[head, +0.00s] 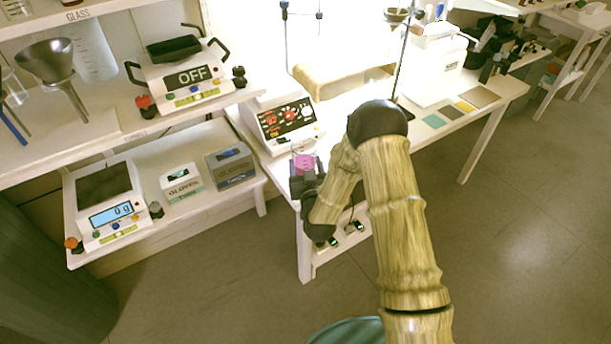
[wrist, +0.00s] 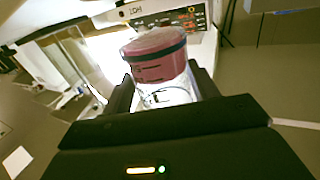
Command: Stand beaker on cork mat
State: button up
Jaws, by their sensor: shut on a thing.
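The beaker (head: 304,163) is small and clear with pink contents. My gripper (head: 306,182) is shut on it near the front left of the white bench. In the wrist view the beaker (wrist: 158,62) sits between the two dark fingers of my gripper (wrist: 165,95); its lower part is partly hidden by the gripper. A flat tan-brown square that looks like the cork mat (head: 479,96) lies on the right part of the bench, well apart from the beaker. Nothing stands on it.
A white device with a dark panel (head: 287,122) is just behind the beaker.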

jog(key=shift+f, duration=2)
jog(key=shift+f, duration=0.1)
jog(key=o, duration=1.1)
jog(key=shift+s, duration=0.1)
jog(key=b+v, duration=0.6)
jog(key=v, duration=0.5)
jog(key=shift+s, duration=0.4)
